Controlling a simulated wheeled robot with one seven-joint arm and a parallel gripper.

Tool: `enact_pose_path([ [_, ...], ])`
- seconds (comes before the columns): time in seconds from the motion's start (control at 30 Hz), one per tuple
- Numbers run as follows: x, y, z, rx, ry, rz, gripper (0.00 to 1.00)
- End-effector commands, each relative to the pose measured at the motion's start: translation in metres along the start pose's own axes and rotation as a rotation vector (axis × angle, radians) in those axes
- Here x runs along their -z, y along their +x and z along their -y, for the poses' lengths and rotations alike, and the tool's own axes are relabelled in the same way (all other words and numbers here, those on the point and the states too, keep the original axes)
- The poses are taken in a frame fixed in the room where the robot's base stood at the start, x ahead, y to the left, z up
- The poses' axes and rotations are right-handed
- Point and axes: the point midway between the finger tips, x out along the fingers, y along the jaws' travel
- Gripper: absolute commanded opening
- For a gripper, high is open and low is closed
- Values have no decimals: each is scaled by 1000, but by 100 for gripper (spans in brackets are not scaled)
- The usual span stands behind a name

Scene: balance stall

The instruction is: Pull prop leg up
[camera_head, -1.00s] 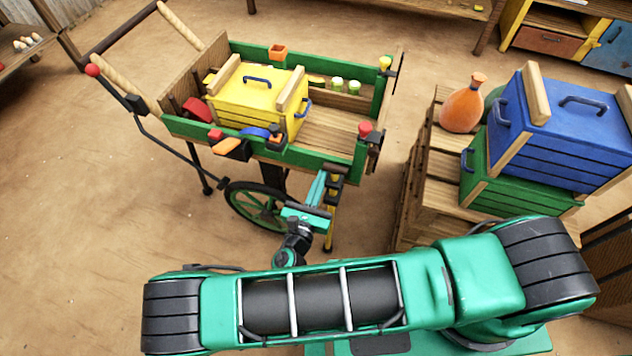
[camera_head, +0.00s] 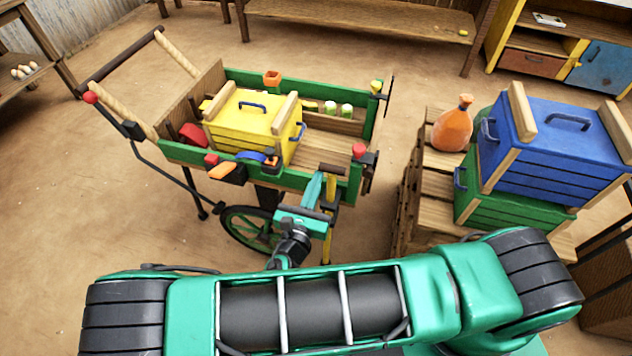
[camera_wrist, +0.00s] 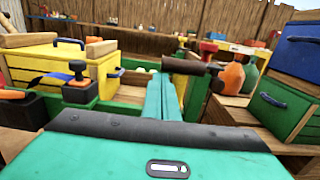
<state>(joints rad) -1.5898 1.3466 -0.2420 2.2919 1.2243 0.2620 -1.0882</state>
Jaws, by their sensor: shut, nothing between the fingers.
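The prop leg (camera_head: 328,246) is a yellow post at the front right corner of the green cart (camera_head: 222,155). A dark cross handle (camera_head: 332,169) tops it, and it also shows in the wrist view (camera_wrist: 190,66). My gripper (camera_head: 315,182) is shut and empty, with teal fingers pointing at the post just below the handle. In the wrist view my fingers (camera_wrist: 164,92) stand just left of the yellow post and overlap it partly. I cannot tell whether they touch it. The arm hides the post's lower end.
A yellow chest (camera_head: 240,128) sits in the cart. A spoked wheel (camera_head: 248,228) stands below it. To the right, a wooden crate (camera_head: 408,205) carries an orange bottle (camera_head: 452,128), a green box (camera_head: 487,205) and a blue box (camera_head: 552,140). Open floor lies left of the cart.

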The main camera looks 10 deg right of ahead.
Motion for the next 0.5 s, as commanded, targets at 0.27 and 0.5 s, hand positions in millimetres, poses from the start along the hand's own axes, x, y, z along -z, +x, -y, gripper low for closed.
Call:
enact_pose_path([
  [0.27,1,1,1,4,2,20,0],
  [0.5,41,-8,4,10,-1,1,0],
])
